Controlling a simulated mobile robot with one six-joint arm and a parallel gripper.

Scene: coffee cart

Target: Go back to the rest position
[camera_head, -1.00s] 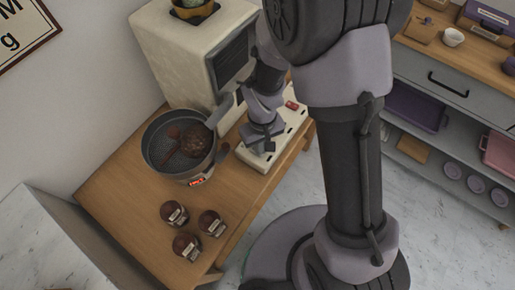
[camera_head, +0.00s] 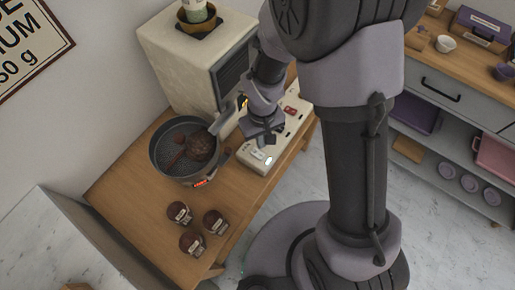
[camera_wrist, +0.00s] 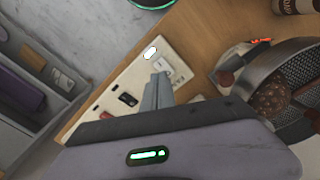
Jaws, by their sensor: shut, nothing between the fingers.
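My gripper (camera_head: 262,139) is shut and empty. In the head view it hangs above the white panel (camera_head: 249,158) with switches at the right side of the small wooden table. In the wrist view my gripper (camera_wrist: 157,97) shows as closed grey fingers over the white panel (camera_wrist: 126,80). I cannot tell the exact gap between the fingertips and the panel. My arm reaches in from the right and hides part of the table behind it.
A grey pot (camera_head: 160,165) with a brown round mass stands left of my gripper. Several dark jars (camera_head: 192,242) stand near the table's front. A cream machine (camera_head: 180,55) rises behind. A shelf counter (camera_head: 425,70) stands right. Floor between is clear.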

